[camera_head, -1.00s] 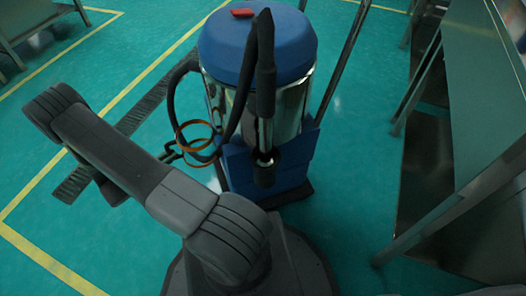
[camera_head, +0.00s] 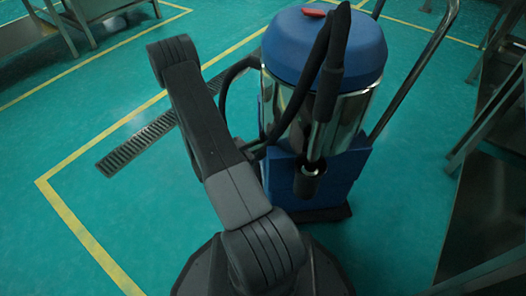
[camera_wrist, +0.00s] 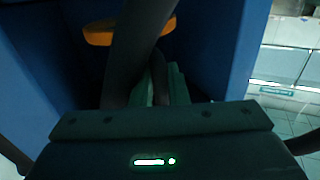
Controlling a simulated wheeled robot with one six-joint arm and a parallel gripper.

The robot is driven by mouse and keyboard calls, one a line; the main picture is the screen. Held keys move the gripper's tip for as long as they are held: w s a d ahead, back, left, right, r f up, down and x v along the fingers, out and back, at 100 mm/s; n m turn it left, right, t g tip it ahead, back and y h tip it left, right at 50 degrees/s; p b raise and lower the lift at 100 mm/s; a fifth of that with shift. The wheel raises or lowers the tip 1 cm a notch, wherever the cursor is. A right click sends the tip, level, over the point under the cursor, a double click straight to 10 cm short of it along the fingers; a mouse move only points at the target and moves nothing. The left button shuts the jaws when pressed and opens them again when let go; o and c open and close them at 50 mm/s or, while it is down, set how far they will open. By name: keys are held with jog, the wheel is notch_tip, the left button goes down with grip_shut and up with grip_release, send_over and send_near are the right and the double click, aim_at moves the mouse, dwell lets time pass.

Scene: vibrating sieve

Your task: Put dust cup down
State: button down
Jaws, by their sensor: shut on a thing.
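An industrial vacuum cleaner stands on the floor, with a blue lid (camera_head: 335,48), a shiny metal drum (camera_head: 345,112) and a blue lower housing (camera_head: 338,172). I cannot pick out the dust cup as a separate part; it may be in the lower housing. In the wrist view, blue walls (camera_wrist: 222,50) rise close around my gripper (camera_wrist: 158,85). Its fingers are closed on a narrow dark part between those walls. An orange piece (camera_wrist: 98,33) shows just beyond. A dark hose (camera_wrist: 140,45) crosses in front. In the head view my arm hides the gripper.
The black hose (camera_head: 312,75) hangs over the front of the cleaner. A floor grate (camera_head: 145,143) and yellow lines lie at the left. Metal tables stand at the upper left (camera_head: 22,37) and right edge (camera_head: 490,120). The green floor at left is open.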

jog(key=shift+d+f+b, duration=0.2)
jog(key=shift+f+b, duration=0.35)
jog(key=shift+f, duration=0.35)
jog(key=shift+d+f+b, duration=0.2)
jog(key=shift+f+b, duration=0.3)
jog(key=shift+f, duration=0.35)
jog(key=shift+f, duration=0.1)
jog(key=c, duration=1.4)
grip_release()
jog(key=p+v, duration=0.4)
jog(key=v, duration=0.8)
